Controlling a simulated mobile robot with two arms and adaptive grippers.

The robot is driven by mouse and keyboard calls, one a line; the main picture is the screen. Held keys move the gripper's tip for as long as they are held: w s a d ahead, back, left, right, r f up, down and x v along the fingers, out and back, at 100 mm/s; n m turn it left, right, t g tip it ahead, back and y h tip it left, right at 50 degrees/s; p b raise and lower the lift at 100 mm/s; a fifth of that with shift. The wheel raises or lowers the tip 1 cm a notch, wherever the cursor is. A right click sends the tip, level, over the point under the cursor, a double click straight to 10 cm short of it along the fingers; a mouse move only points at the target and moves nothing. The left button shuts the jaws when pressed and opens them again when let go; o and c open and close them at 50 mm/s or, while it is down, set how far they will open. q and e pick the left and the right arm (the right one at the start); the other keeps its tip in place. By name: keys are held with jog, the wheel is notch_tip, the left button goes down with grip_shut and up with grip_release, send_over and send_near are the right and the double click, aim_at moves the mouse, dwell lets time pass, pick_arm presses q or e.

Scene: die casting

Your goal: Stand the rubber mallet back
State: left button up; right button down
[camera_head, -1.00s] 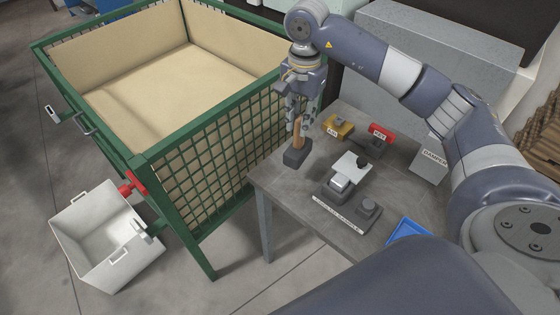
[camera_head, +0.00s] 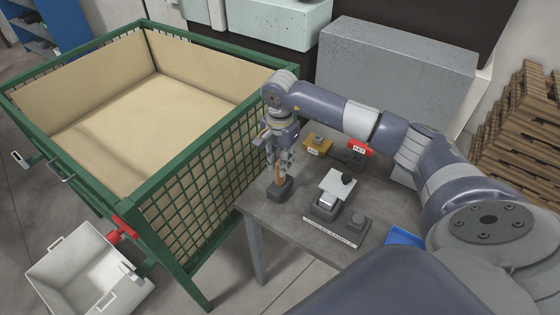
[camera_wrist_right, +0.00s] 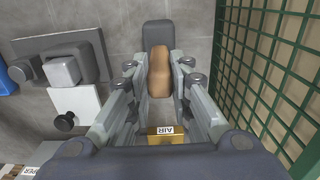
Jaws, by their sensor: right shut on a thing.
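The rubber mallet (camera_head: 280,189) has a dark head and a wooden handle, and stands head down on the grey table (camera_head: 262,212) near its left corner. The handle points up. In the right wrist view the mallet's wooden handle (camera_wrist_right: 159,72) is between the fingers, with the dark head (camera_wrist_right: 168,33) beyond. My right gripper (camera_head: 279,168) comes from above and is shut on the handle. It also shows in the right wrist view (camera_wrist_right: 158,75). Whether the head touches the table is hard to tell. My left gripper is not in view.
A green mesh crate (camera_head: 190,215) stands close left of the table. On the table are a grey device with a white plate (camera_head: 338,184), a yellow AIR block (camera_head: 317,145), a red KEY block (camera_head: 360,148) and a blue tray (camera_head: 402,237). A white bin (camera_head: 75,262) is at lower left.

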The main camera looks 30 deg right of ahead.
jog(key=shift+d+f, duration=0.1)
jog(key=shift+f, duration=0.25)
jog(key=shift+f, duration=0.2)
jog(key=c, duration=1.4)
grip_release()
jog(key=shift+c, duration=0.2)
